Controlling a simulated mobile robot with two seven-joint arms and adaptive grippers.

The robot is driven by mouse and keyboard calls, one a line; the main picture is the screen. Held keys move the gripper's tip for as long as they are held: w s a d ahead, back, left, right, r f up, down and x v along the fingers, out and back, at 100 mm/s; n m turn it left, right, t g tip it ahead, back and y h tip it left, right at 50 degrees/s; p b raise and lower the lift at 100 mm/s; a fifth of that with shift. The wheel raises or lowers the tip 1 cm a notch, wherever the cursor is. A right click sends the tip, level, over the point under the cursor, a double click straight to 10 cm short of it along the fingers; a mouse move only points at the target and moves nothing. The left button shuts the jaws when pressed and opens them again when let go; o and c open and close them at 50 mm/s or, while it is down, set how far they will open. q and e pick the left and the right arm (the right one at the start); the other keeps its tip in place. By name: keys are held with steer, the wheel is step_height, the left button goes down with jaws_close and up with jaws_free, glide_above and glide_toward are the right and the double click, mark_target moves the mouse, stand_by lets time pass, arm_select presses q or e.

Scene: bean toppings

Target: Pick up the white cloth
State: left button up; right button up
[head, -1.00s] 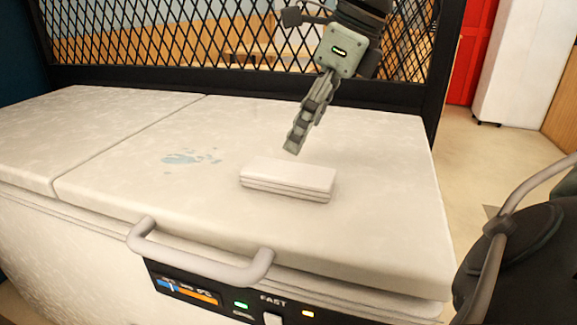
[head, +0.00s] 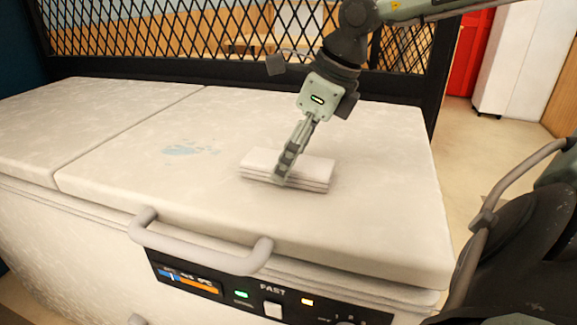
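The white cloth (head: 312,171), folded into a flat stack of layers, lies on the white lid (head: 370,215) of a chest. My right gripper (head: 281,181) points down at the cloth, its fingertips overlapping the cloth's near side, left of its middle. The fingers are seen nearly edge-on, so their gap and any grip on the cloth cannot be made out. The cloth appears to rest on the lid. A pale blue wet spot (head: 180,150) is on the lid to the left of the cloth. My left gripper is not in view.
A grey handle (head: 200,252) and a control panel (head: 215,287) are on the chest's front. A black mesh barrier (head: 180,40) stands behind the lid. The lid around the cloth is otherwise clear, with open floor to the right.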

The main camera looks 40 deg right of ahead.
steer(key=c, duration=0.8)
step_height(320, 180, up, 10)
steer(key=o, duration=0.5)
steer(key=c, duration=0.4)
steer(key=shift+s+f, duration=0.1)
